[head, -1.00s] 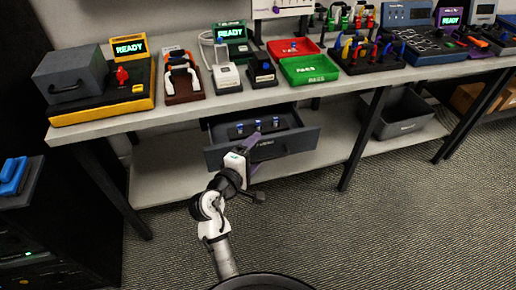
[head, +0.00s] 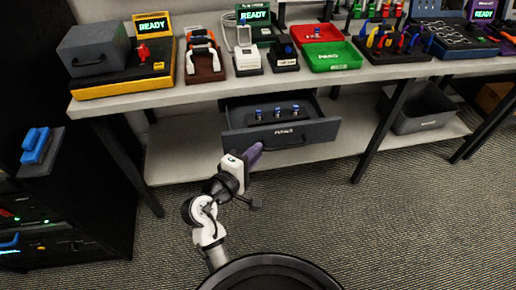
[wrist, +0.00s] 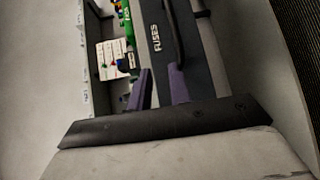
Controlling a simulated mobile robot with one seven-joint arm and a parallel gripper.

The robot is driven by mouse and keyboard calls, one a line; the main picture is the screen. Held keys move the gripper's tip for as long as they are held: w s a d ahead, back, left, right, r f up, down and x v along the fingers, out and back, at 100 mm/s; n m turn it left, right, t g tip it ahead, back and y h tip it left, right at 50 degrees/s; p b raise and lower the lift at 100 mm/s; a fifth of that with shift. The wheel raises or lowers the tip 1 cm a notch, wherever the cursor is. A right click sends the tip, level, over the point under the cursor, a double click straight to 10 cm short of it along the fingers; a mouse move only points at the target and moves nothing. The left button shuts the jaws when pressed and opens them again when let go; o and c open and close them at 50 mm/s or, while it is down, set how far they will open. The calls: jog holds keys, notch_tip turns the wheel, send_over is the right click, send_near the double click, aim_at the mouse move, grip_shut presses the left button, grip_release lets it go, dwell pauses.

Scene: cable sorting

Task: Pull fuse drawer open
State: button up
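The dark grey fuse drawer (head: 318,132) stands pulled out below the workbench, its inside showing. Several blue-topped fuses (head: 278,112) stand upright in it. Its front bears the word FUSES and a dark bar handle (head: 290,144). In the wrist view the drawer front (wrist: 158,62) and the handle (wrist: 175,30) lie ahead of my fingers. My gripper (head: 257,148) is in front of the drawer's left part, left of the handle and apart from it. In the wrist view my two purple fingers (wrist: 160,70) stand apart with nothing between them.
The workbench (head: 205,95) above carries a grey box on a yellow-edged base (head: 125,85), a red tray (head: 318,33) and a green tray (head: 332,57). A grey bin (head: 420,123) is on the lower shelf at right. A dark table leg (head: 382,130) stands right of the drawer. The floor in front is clear.

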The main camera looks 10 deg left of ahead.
jog(key=shift+s+a+f, duration=0.1)
jog(key=shift+s+a, duration=0.05)
jog(key=shift+s, duration=0.25)
jog(key=shift+s+a+f, duration=0.1)
jog(key=shift+s+a, duration=0.05)
jog(key=shift+s, duration=0.25)
dwell(0.4)
